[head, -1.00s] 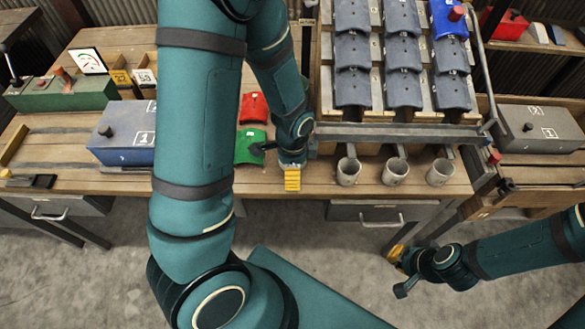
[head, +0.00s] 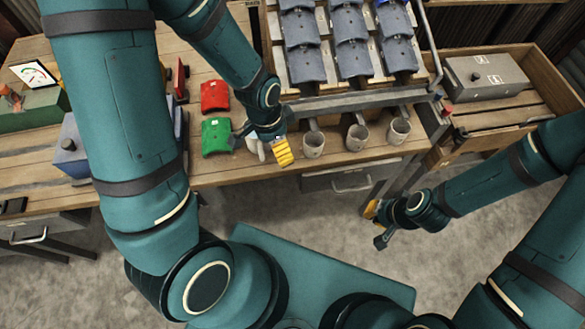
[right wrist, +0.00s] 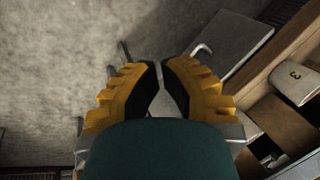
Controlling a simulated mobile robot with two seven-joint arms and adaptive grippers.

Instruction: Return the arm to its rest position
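My left gripper (head: 283,151) reaches over the front edge of the workbench (head: 232,174), just left of the row of cups. Its yellow fingers overlap in the head view, so whether they are apart is hidden; I see nothing hanging from them. My right gripper (head: 372,210) is low in front of the bench, over the floor, apart from everything. In the right wrist view its two yellow ribbed fingers (right wrist: 161,66) nearly meet at the tips, with nothing between them.
Grey cups (head: 313,145) stand below a rack of grey-blue curved pieces (head: 301,30). Red (head: 214,95) and green (head: 216,137) pieces lie left of my left gripper. A grey box (head: 485,75) sits at the right. The floor (head: 310,222) in front is clear.

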